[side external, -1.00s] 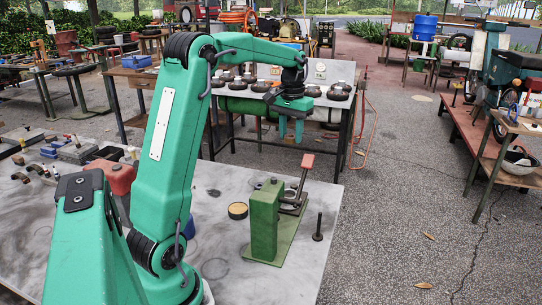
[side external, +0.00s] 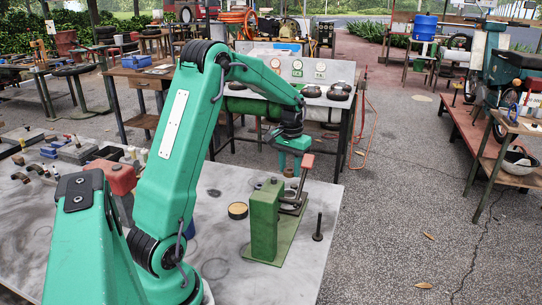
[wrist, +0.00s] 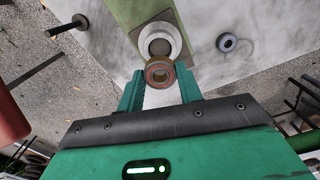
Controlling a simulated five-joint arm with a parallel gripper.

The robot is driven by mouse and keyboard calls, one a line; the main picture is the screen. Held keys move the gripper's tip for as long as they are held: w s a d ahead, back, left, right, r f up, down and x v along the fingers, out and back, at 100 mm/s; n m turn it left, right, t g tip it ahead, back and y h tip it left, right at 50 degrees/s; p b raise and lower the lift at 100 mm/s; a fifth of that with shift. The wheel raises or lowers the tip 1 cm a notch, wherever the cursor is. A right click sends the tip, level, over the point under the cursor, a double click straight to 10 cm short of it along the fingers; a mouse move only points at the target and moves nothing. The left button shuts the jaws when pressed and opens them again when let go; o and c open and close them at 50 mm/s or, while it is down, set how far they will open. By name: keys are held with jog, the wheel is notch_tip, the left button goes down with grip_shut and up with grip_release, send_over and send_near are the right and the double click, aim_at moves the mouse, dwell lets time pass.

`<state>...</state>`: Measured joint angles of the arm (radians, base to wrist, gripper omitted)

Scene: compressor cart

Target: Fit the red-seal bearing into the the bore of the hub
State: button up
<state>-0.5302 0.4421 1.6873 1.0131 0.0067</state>
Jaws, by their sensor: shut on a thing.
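The red-seal bearing (wrist: 149,75) is a small brownish ring with a reddish face, held between my fingertips in the wrist view. My gripper (wrist: 160,86) is shut on it. In the side view my gripper (side external: 290,163) points down above the far end of the green fixture (side external: 263,225), near its red-tipped lever. The hub (wrist: 175,33) is a pale round part with a bore, on the green fixture. The bearing overlaps the hub's near edge in the wrist view and its centre is off the bore. Their height gap cannot be told. The hub is not clear in the side view.
A dark upright bolt (side external: 318,227) stands right of the fixture. A shallow round tin (side external: 237,211) lies left of it on the pale table (side external: 222,182). Gauges stand on the cart behind.

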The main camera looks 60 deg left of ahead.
jog(key=shift+f, duration=0.1)
jog(key=shift+f, duration=2.75)
jog(key=shift+f, duration=0.8)
jog(key=shift+r, duration=0.45)
dwell(3.9)
